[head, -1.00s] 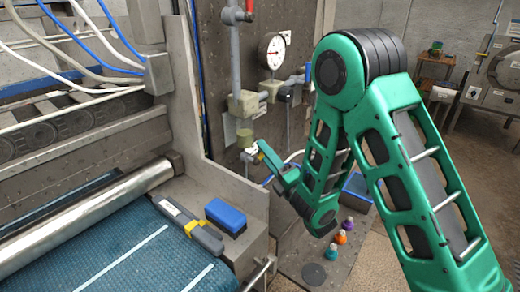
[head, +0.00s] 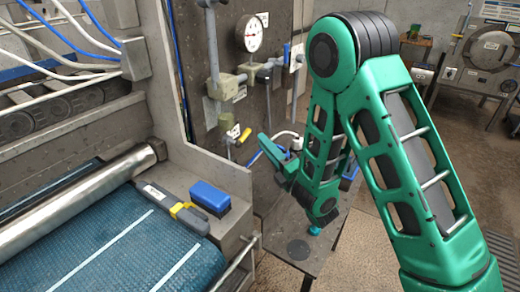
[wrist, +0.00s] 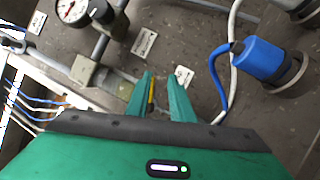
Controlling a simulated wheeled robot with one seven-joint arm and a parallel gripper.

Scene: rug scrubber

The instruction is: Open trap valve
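The trap valve is probably the low fitting on the wall pipe, with a yellow lever (head: 245,135) at its right side in the head view. In the wrist view the yellow lever (wrist: 151,97) shows as a thin strip beside the left finger, inside the gap between the fingers. My gripper (wrist: 163,85) is open, its two green fingers apart. In the head view my gripper (head: 268,160) is just right of and below the lever. I cannot tell whether a finger touches the lever.
A pressure gauge (head: 252,33) and valve block (head: 222,86) are above on the wall. A blue connector (wrist: 257,58) with a cable lies right of the fingers. A blue brush (head: 210,197) and a grey tool (head: 174,209) lie on the machine at left.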

